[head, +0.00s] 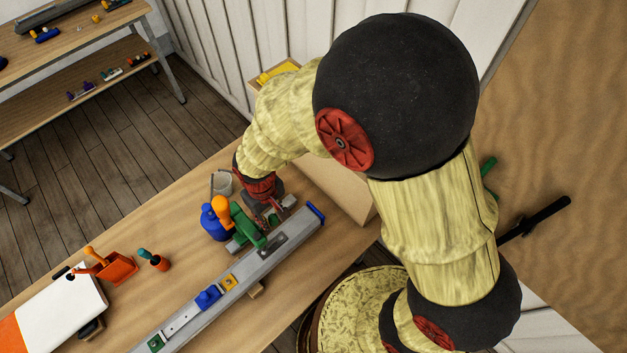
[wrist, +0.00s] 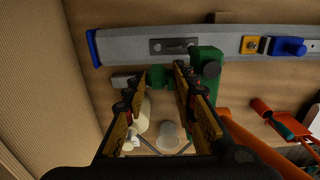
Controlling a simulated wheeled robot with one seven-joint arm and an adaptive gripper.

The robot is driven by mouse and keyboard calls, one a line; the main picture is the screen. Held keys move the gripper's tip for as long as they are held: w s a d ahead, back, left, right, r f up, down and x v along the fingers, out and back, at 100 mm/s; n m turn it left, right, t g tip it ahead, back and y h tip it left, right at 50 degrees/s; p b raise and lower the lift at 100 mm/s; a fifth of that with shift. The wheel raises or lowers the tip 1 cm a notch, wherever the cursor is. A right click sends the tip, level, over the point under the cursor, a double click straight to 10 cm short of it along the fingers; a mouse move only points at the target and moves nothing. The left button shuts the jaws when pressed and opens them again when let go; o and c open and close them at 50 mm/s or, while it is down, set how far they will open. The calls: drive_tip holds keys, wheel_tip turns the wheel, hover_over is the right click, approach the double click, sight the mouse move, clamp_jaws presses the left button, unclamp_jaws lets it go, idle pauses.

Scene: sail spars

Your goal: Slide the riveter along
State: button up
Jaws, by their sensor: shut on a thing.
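The riveter is a green tool (wrist: 207,68) with an orange handle (wrist: 258,150), standing against the near side of a grey spar (wrist: 130,47) in the wrist view. In the head view the riveter (head: 250,232) is beside the spar (head: 262,262), partly covered by my gripper (head: 266,214). In the wrist view my gripper (wrist: 158,80) has its fingers on either side of a green cylindrical part of the riveter and is shut on it. The riveter's lower body is hidden behind the right finger.
The spar carries a blue end cap (head: 316,211), a yellow fitting (head: 229,282) and a blue fitting (head: 207,296). An orange bin (head: 118,267) is farther left. Bare tabletop lies between.

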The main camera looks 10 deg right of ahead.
drive_tip(key=shift+w+r, duration=0.1)
drive_tip(key=shift+r, duration=0.05)
drive_tip(key=shift+w+d, duration=0.1)
clamp_jaws()
drive_tip(key=w+d, duration=0.8)
drive_tip(key=d, duration=0.5)
idle(0.8)
drive_tip(key=shift+d, duration=0.1)
drive_tip(key=o, duration=1)
unclamp_jaws()
drive_tip(key=shift+s, duration=0.1)
drive_tip(key=shift+c, duration=0.2)
wheel_tip(320, 180, up, 12)
